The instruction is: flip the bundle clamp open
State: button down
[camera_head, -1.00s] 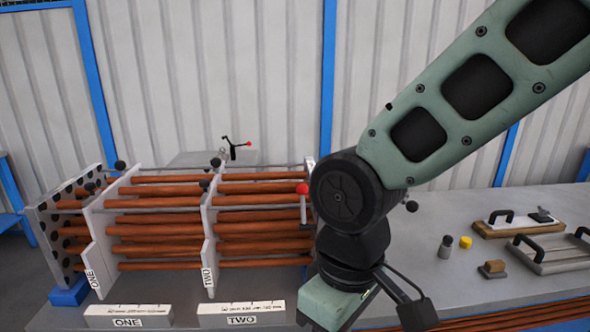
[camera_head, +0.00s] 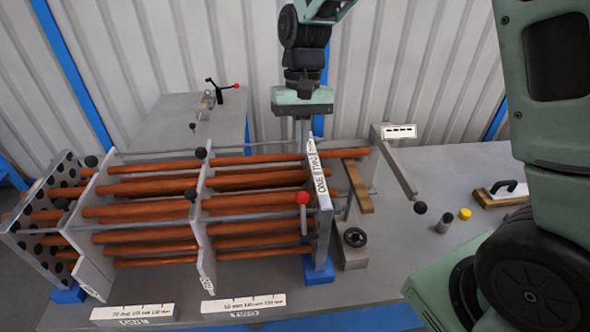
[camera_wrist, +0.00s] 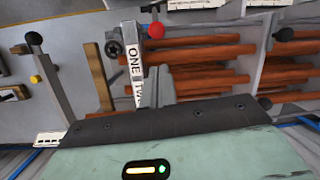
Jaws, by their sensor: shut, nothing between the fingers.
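A bundle of copper-coloured rods (camera_head: 150,208) lies across upright grey plates on the bench. A red ball knob (camera_head: 302,198) on a short pale lever stands by the labelled end plate (camera_head: 322,200); it also shows in the wrist view (camera_wrist: 156,30). I cannot tell for sure which is the bundle clamp. My gripper (camera_head: 302,132) is shut and empty, pointing down by the far top of the end plate, apart from the red knob. Its fingers (camera_wrist: 157,82) show beside the plate.
A black-knobbed bar (camera_head: 405,175) and a wooden strip (camera_head: 357,186) stand right of the end plate. More black knobs (camera_head: 201,153) top the plates. A yellow cap (camera_head: 465,214) and a grey cylinder (camera_head: 445,223) sit on clear bench at right.

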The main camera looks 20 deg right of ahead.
aim_at(303, 216)
jog(key=shift+s+f, duration=0.1)
jog(key=p+x, duration=0.3)
jog(key=x, duration=0.7)
jog(key=shift+a, duration=0.1)
dwell(0.4)
